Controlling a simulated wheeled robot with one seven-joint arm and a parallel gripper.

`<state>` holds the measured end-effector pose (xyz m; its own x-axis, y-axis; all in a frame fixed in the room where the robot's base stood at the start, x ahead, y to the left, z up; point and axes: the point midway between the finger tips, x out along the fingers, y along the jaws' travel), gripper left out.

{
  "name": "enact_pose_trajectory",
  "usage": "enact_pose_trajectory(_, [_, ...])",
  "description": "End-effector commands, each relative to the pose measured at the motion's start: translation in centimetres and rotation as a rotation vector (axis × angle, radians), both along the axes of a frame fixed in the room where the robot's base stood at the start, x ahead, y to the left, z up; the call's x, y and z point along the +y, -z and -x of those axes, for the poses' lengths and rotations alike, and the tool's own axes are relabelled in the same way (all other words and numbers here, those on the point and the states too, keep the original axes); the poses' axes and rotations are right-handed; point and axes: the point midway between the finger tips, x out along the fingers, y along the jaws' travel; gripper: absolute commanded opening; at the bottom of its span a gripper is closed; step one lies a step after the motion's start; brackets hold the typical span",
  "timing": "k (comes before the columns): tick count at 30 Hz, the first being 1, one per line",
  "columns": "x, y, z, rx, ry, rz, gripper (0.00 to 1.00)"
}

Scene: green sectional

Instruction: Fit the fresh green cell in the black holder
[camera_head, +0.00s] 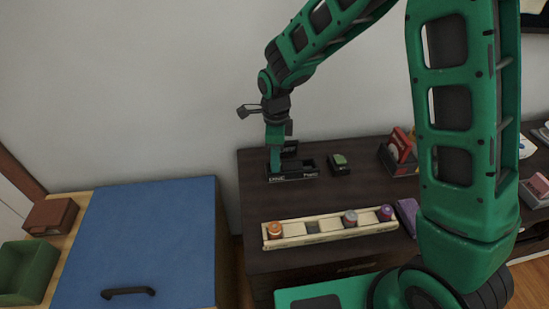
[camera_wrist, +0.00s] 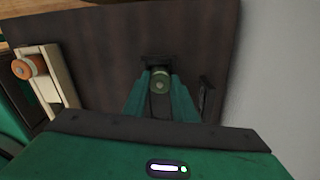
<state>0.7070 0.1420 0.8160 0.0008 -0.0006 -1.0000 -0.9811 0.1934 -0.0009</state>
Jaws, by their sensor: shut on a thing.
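The black holder (camera_head: 305,173), with pale lettering on its front, stands at the back left of the dark table. My gripper (camera_head: 275,165) points down at the holder's left part. In the wrist view my gripper (camera_wrist: 160,82) is shut on the green cell (camera_wrist: 160,86), whose round end faces the camera. A dark part of the holder (camera_wrist: 158,57) shows just beyond the cell. In the head view the fingers hide the cell. I cannot tell whether the cell touches the holder or is above it.
A cream tray (camera_head: 330,236) in front holds an orange cell (camera_head: 274,230), a grey cell (camera_head: 350,218) and a purple cell (camera_head: 385,212). A small green-topped black object (camera_head: 339,164) stands right of the holder. A red-and-black item (camera_head: 399,150) is farther right. The wall is close behind.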

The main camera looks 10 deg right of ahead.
Motion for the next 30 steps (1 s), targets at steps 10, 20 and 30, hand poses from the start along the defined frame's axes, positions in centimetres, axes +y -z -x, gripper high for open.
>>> enact_pose_trajectory(10, [0.0, 0.2, 0.0, 0.000, 0.000, 0.000, 0.44])
enact_pose_trajectory(20, [0.0, -0.3, 0.0, -0.001, 0.000, -0.001, 0.44])
enact_pose_trajectory(30, [0.1, -6.1, -0.1, -0.004, 0.000, -0.002, 0.44])
